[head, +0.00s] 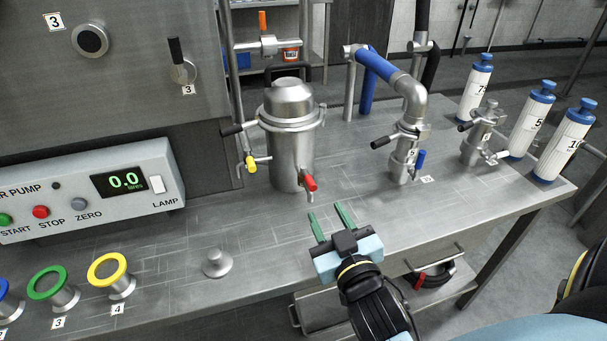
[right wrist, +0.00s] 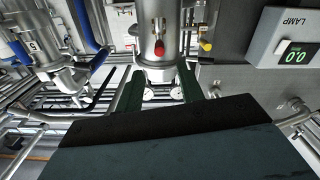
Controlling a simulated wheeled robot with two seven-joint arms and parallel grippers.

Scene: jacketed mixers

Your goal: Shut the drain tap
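The steel jacketed vessel (head: 290,150) stands on the bench. A tap with a red handle (head: 310,183) sits low on its front, with a small spout below; I take this as the drain tap. The red handle points out toward the front. A yellow-handled tap (head: 250,163) is on the vessel's left side. My right gripper (head: 331,219) is open and empty, in front of the red tap and apart from it. In the right wrist view the red handle (right wrist: 158,47) shows ahead, between the green fingers. My left gripper is not in view.
A pump panel (head: 90,190) reading 0.0 stands at the left, with coloured rings (head: 107,270) on posts in front. A steel knob (head: 216,263) is on the bench. Pipework with a blue-handled valve (head: 420,160) stands right of the vessel. White cylinders (head: 530,120) line the right edge.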

